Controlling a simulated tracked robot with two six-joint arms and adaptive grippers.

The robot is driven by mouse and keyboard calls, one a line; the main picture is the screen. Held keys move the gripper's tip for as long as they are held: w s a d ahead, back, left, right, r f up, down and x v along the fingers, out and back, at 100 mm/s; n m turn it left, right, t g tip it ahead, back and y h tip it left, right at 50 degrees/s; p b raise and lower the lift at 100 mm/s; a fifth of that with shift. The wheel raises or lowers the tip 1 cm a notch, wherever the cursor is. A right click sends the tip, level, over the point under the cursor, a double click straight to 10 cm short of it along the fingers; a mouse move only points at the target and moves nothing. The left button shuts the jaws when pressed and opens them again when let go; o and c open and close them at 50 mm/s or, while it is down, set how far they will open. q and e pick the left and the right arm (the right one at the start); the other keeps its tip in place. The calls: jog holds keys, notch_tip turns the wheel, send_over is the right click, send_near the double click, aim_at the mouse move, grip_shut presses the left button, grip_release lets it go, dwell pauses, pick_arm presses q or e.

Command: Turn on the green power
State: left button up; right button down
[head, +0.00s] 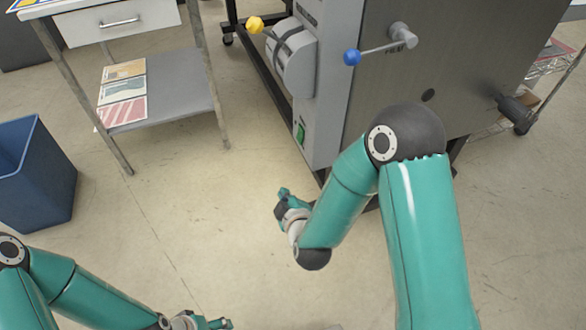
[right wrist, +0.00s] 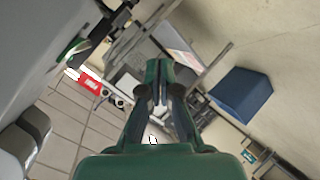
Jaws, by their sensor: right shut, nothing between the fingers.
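The green power switch (head: 301,133) is on the lower front face of the grey laminator (head: 425,60) in the head view. In the right wrist view the green switch (right wrist: 72,50) shows at the upper left, edge-on, on the machine's grey side. My right gripper (head: 283,192) is below and slightly left of the switch, apart from it. Its fingers (right wrist: 160,90) are together and empty in the wrist view. My left gripper (head: 218,323) is at the bottom edge, partly cut off, and its finger state is unclear.
A yellow knob (head: 255,25) and a blue knob lever (head: 352,57) stick out from the laminator above. A table with a lower shelf (head: 180,98) stands to the left, with a blue bin (head: 38,180) beside it. The floor between is clear.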

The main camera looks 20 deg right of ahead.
aim_at(300, 134)
pick_arm(q)
notch_tip(300, 134, down, 7)
jog(key=b, duration=0.4)
jog(key=shift+f+b, duration=0.2)
jog(key=shift+b, duration=0.2)
pick_arm(e)
jog(key=r+n+t+h, duration=0.1)
jog(key=w+r+n+t+h, duration=0.1)
jog(key=r+n+t, duration=0.1)
jog(key=w+r+n+t+h, duration=0.1)
jog(key=r, duration=0.1)
jog(key=shift+d+t, duration=0.15)
jog(key=shift+t, duration=0.15)
pick_arm(q)
jog(key=shift+f+b, duration=0.7)
pick_arm(e)
jog(key=w+d, duration=0.6)
jog(key=w, duration=0.4)
jog(key=shift+f, duration=0.4)
